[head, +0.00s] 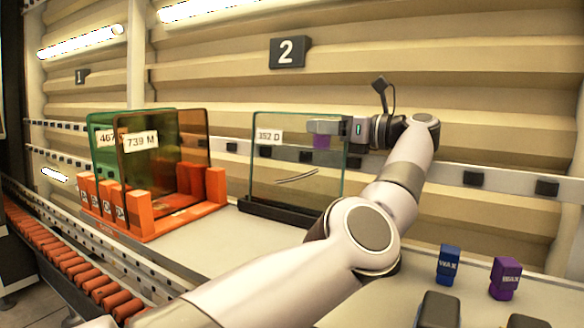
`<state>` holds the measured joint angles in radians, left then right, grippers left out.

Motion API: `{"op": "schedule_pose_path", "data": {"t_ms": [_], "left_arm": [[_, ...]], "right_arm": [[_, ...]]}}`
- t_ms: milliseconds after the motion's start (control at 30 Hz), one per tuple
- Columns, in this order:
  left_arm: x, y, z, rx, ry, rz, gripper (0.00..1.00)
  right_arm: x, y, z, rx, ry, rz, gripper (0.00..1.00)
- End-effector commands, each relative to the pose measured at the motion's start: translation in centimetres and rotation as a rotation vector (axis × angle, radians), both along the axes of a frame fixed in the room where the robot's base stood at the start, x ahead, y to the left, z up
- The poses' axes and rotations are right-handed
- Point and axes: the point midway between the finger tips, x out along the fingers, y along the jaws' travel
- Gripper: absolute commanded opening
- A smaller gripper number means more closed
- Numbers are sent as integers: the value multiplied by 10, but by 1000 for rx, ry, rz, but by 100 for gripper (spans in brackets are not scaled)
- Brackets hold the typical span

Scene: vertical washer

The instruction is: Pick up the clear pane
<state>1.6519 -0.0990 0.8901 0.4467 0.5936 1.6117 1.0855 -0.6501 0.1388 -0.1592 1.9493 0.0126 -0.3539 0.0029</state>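The clear pane (285,190), labelled "352 D", stands upright in a black base (290,216) on the pale counter. My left gripper (322,134) comes in from the right at the pane's upper right edge. Its fingers overlap the pane there, and a purple part shows below the grey finger. I cannot tell whether the fingers are closed on the glass. The pane's foot is still at the base. My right gripper is not in view.
An orange rack (165,222) at left holds a green pane (103,125) and an amber pane (150,180). A roller conveyor (75,265) runs at lower left. Blue (448,264) and purple (505,278) wax bottles stand at right. Two dark grey shapes are cut off at bottom right.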

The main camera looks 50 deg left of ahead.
Motion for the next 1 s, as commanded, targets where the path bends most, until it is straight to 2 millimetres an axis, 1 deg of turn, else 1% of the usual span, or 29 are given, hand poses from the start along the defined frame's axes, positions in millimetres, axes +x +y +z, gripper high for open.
{"op": "schedule_pose_path", "data": {"t_ms": [33, 67, 100, 1000], "left_arm": [[0, 0, 0, 0, 0, 0, 10], [0, 0, 0, 0, 0, 0, 0], [0, 0, 0, 0, 0, 0, 0], [0, 0, 0, 0, 0, 1, 0]], "right_arm": [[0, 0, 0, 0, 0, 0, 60], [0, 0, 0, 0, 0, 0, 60], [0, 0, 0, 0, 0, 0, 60], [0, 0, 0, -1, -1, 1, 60]]}}
